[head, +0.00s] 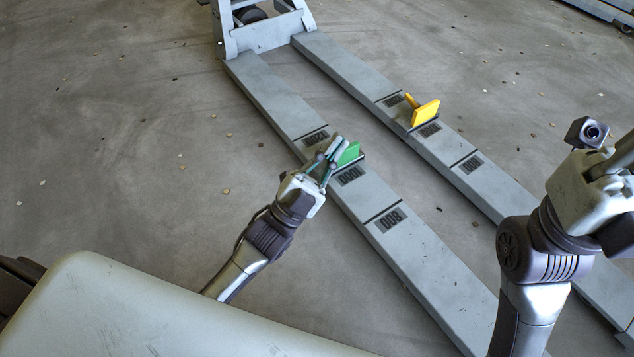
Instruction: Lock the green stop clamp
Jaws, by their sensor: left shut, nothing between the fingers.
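The green stop clamp (349,154) sits on the nearer grey rail (395,231), by the mark that seems to read 1000. My left gripper (338,146) is at the clamp's left side, its fingers shut with nothing between them. The fingers cover part of the clamp; whether they touch it I cannot tell. The clamp's lower part and any handle are hidden. My right arm (541,263) stands at the right; its gripper fingers are out of the frame.
A yellow stop clamp (424,112) with a raised handle sits on the farther rail (452,146). Both rails run from a grey frame base (262,36) at the top. Small chips lie scattered on the concrete floor (120,130), which is otherwise clear at left.

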